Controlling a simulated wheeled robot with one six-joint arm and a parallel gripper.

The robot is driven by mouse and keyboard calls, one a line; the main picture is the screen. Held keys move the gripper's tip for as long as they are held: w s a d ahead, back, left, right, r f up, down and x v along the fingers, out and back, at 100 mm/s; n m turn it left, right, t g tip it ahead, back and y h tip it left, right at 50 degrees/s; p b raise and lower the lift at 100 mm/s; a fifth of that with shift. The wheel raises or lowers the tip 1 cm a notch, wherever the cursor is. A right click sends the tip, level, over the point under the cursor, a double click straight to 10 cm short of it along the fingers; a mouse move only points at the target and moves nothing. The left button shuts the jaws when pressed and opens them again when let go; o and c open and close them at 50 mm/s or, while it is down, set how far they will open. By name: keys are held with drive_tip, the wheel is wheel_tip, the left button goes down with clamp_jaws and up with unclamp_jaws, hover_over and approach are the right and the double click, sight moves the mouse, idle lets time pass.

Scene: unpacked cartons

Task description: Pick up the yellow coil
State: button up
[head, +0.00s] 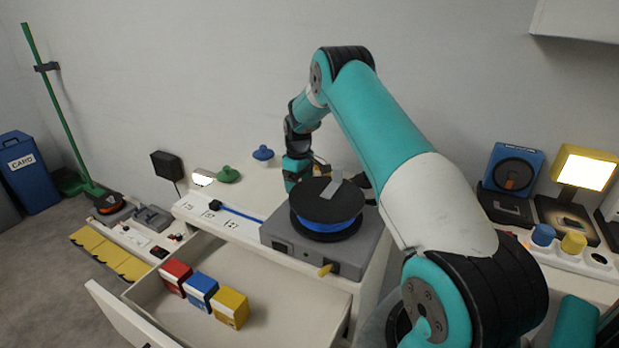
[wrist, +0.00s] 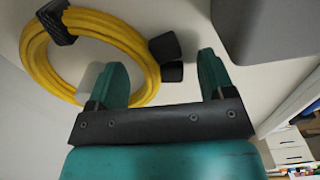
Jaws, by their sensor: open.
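The yellow coil (wrist: 38,58) lies on a pale surface at the upper left of the wrist view. It is a ring of several turns with a black strap (wrist: 57,22) round its upper left part. My gripper (wrist: 160,60) is open, with nothing held between its fingers. The left finger overlaps the inside of the ring in the picture, and the coil's right side shows between the fingers. The right finger is clear of the coil. Contact and height cannot be told. In the head view the coil is largely hidden behind the spool and my arm.
A black spool with blue winding (head: 326,208) sits on a grey box (head: 287,243) near my gripper. Black blocks (wrist: 165,45) lie beside the coil. An open drawer (head: 275,290) holds red, blue and yellow boxes. A green knob (head: 228,174) and blue knob (head: 263,154) stand farther left.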

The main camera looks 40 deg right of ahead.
drive_tip(key=shift+r, duration=0.1)
drive_tip(key=c, duration=1)
drive_tip(key=shift+c, duration=0.2)
